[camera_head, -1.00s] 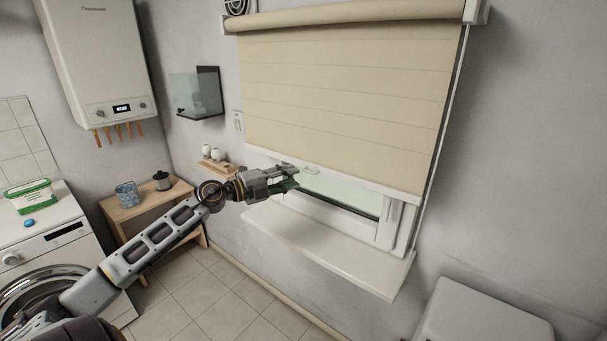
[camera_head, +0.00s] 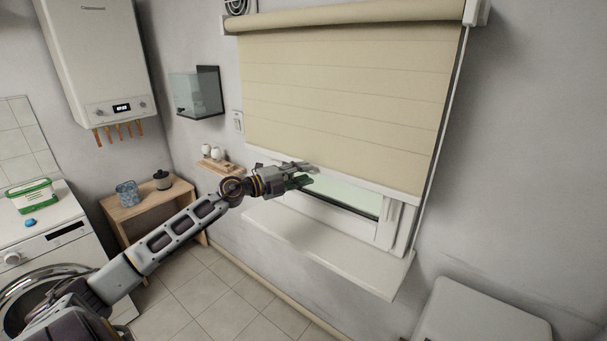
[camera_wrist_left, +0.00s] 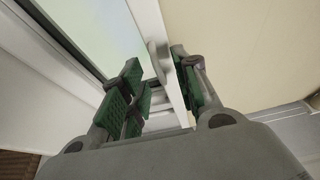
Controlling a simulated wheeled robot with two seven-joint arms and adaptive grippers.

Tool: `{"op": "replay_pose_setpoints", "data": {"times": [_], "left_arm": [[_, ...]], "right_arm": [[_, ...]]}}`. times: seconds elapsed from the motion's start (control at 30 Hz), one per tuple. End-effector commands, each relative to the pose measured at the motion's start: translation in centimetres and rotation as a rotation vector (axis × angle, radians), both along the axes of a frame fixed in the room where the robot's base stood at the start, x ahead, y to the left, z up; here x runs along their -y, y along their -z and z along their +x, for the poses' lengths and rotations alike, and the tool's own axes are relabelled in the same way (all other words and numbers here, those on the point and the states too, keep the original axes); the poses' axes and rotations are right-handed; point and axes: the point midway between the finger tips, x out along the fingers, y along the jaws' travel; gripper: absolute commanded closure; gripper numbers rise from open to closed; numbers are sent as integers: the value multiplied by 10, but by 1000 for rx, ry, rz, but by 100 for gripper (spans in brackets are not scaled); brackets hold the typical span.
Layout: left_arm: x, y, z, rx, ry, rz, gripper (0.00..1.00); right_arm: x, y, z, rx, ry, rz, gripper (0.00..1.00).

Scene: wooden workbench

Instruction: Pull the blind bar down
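The beige blind (camera_head: 345,100) hangs over most of the window and ends in a pale blind bar (camera_head: 370,187) above the lower window frame. In the left wrist view the blind bar (camera_wrist_left: 172,75) runs between my finger pads, with a small tab on it. My left gripper (camera_head: 308,176) is at the bar, left of its middle, and hides part of it. In the left wrist view the left gripper (camera_wrist_left: 162,88) is open, its green pads on either side of the bar, with gaps showing. My right gripper is not in view.
A white window sill (camera_head: 330,250) juts out below. A small shelf with cups (camera_head: 220,165) is on the wall left of the window. A wooden side table (camera_head: 150,203) and a washing machine (camera_head: 55,245) stand at left. A white box-like surface (camera_head: 485,315) is at lower right.

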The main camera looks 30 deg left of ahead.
Motion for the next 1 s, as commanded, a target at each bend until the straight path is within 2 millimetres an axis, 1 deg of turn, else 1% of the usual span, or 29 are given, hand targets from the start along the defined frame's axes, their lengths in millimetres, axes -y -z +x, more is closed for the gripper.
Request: {"op": "replay_pose_setpoints", "data": {"times": [0.17, 0.47, 0.5, 0.73, 1.0], "left_arm": [[1, 0, 3, 0, -1, 1, 69], [2, 0, 4, 0, 0, 1, 69], [2, 0, 4, 0, -1, 1, 70], [2, 0, 4, 0, 0, 1, 100], [2, 0, 4, 0, 0, 0, 100]], "right_arm": [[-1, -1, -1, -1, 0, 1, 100], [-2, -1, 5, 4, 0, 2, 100], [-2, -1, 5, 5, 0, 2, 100], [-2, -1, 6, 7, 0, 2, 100], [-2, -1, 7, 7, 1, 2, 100]]}}
